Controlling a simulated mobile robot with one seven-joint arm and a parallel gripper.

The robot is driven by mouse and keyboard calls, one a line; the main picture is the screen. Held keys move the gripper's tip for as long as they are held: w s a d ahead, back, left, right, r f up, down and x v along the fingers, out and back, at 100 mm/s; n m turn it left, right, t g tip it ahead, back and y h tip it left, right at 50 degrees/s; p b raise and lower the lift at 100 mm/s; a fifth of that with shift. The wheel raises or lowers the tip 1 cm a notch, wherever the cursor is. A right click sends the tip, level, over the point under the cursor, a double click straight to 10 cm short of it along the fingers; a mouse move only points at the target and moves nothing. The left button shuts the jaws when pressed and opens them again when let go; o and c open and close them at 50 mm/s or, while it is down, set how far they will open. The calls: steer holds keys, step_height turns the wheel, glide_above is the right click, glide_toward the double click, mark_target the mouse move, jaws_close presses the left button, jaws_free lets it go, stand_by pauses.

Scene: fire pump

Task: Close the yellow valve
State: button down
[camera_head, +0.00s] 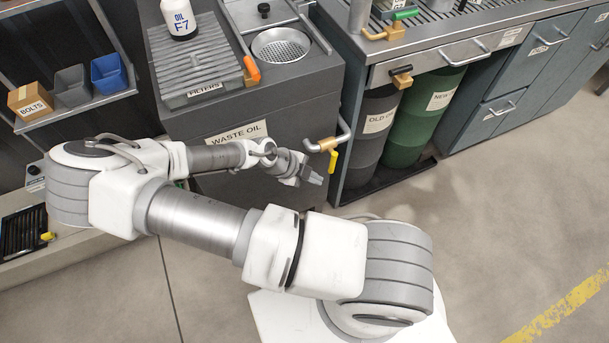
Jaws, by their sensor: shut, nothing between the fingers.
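The yellow valve handle (332,161) hangs down from a brass valve body (327,144) on the bent grey pipe (345,130) at the right side of the waste oil cabinet. The handle points downward, across the line of the pipe's horizontal part. My gripper (316,180) is just left of and slightly below the handle, its fingers pointing right toward it. The fingers look shut and hold nothing. In this view a small gap shows between the fingertips and the handle; the depth between them is hard to tell.
The waste oil cabinet (225,185) stands behind my gripper. An orange-handled valve (252,69) and an oil bottle (179,18) are on top. Grey (374,135) and green (415,125) drums stand under the bench to the right. The floor in front is clear.

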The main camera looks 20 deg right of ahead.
mark_target(331, 165)
steer(key=shift+w+d+f+b, duration=0.2)
steer(key=shift+w+d, duration=0.4)
steer(key=shift+d, duration=0.35)
steer(key=shift+w+d+f+b, duration=0.2)
steer(key=shift+w+d, duration=0.4)
steer(key=shift+d, duration=0.3)
steer(key=shift+w+d+f, duration=0.1)
steer(key=shift+w+d, duration=0.15)
steer(key=shift+d, duration=0.15)
steer(key=shift+d, duration=0.1)
steer(key=shift+w+d+r+p, duration=0.1)
steer(key=shift+r+p, duration=0.65)
steer(key=shift+r, duration=0.2)
steer(key=shift+f, duration=0.1)
